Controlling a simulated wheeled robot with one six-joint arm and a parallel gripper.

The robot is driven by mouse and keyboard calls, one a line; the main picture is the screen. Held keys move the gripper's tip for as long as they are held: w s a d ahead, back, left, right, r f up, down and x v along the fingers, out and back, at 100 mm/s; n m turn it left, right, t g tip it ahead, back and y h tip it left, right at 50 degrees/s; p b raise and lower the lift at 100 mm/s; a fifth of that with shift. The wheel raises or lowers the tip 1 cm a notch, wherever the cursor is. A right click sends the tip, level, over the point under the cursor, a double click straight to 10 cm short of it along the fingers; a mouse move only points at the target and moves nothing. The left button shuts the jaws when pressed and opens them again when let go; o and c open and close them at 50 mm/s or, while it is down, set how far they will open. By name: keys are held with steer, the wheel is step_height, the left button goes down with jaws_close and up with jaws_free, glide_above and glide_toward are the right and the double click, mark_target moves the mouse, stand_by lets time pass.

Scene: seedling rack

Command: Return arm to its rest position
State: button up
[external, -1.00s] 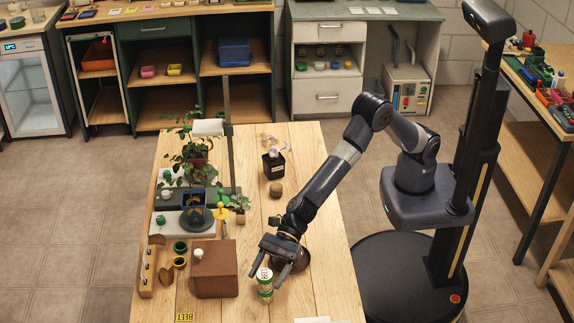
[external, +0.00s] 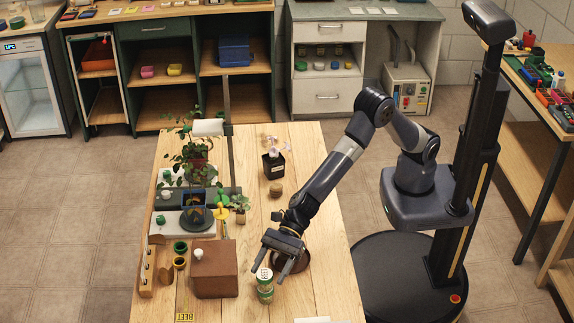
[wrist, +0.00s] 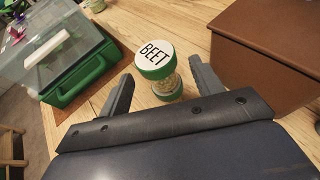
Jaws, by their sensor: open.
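My gripper (external: 273,272) hangs low over the near part of the wooden table (external: 318,223), with its fingers pointing toward the near edge. Its fingers are spread apart with nothing held between them. A seed jar (external: 265,288) with a white lid marked BEET stands upright on the table just beyond the fingertips. In the wrist view the jar (wrist: 156,72) shows green bands and pale contents, ahead of the gap between the fingers. A round brown dish (external: 292,262) sits under my wrist, partly hidden by it.
A brown box (external: 215,270) stands left of the jar. Small pots (external: 180,248) and a wooden strip (external: 147,268) lie further left. A plant rack (external: 190,200) stands at the table's left, and a black pot (external: 273,166) stands at the back. The table's right side is mostly clear.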

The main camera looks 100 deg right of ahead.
mark_target(261, 286)
steer(key=p+x, duration=0.1)
steer(key=x, duration=0.4)
steer(key=shift+w+a+r+p, duration=0.1)
steer(key=shift+r+p, duration=0.05)
steer(key=shift+p, duration=0.15)
step_height(261, 286, up, 10)
steer(key=p, duration=0.2)
steer(key=shift+r+p, duration=0.2)
steer(key=shift+p, duration=0.2)
steer(key=s+d+f+b, duration=0.15)
steer(key=d+b, duration=0.25)
steer(key=d, duration=0.5)
steer(key=s+d+f+b, duration=0.1)
steer(key=d+f+b, duration=0.2)
steer(key=d, duration=0.6)
steer(key=s+d+f+b, duration=0.15)
steer(key=d+b, duration=0.25)
steer(key=d, duration=0.6)
steer(key=shift+n, duration=0.3)
step_height(261, 286, down, 10)
steer(key=shift+s+f+b, duration=0.1)
steer(key=shift+f+b, duration=0.1)
steer(key=shift+b, duration=0.4)
